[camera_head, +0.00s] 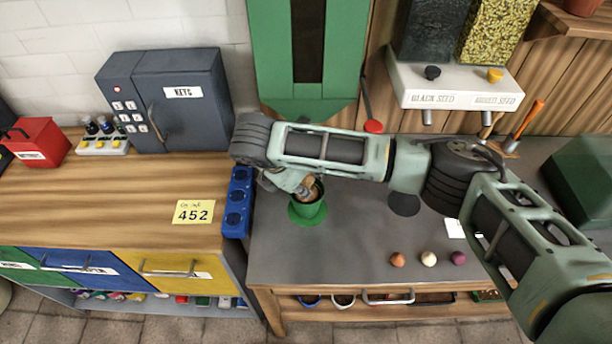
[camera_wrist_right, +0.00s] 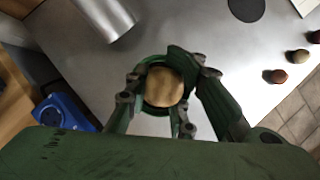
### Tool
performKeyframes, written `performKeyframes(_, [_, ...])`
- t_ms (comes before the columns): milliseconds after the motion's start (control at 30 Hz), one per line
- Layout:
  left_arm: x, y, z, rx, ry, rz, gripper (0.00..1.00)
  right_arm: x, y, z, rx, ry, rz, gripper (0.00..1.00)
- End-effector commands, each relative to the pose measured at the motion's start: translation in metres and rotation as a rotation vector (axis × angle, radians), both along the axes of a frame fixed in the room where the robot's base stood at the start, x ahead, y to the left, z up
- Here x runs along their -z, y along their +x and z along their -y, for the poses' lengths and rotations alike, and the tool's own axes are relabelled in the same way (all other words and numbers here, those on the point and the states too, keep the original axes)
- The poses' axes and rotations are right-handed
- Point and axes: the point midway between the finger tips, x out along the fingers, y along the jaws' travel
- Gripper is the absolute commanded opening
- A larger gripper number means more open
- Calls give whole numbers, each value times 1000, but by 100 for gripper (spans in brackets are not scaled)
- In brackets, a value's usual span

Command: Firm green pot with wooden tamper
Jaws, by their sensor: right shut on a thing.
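The green pot (camera_head: 308,211) stands on a green round mat (camera_head: 296,221) on the grey bench top. My right gripper (camera_head: 304,187) is over the pot and shut on the wooden tamper (camera_head: 309,190). In the right wrist view the tamper's round tan top (camera_wrist_right: 164,87) shows between the fingers of my right gripper (camera_wrist_right: 166,95), with a dark green ring around it. The tamper's lower end is hidden, so I cannot tell how deep it sits in the pot. My left gripper is not in view.
A blue holder (camera_head: 238,203) stands left of the pot. A dark round mat (camera_head: 404,204) lies to the right. Three small balls (camera_head: 428,259) lie near the front edge. A seed dispenser (camera_head: 455,88) hangs at the back. Bench space between pot and balls is clear.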

Motion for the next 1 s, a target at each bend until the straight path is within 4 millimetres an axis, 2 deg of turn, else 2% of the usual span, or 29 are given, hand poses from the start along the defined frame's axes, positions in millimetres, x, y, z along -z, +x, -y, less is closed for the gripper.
performKeyframes(1000, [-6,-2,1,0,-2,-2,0,3,-1,0,0,1,-4,1])
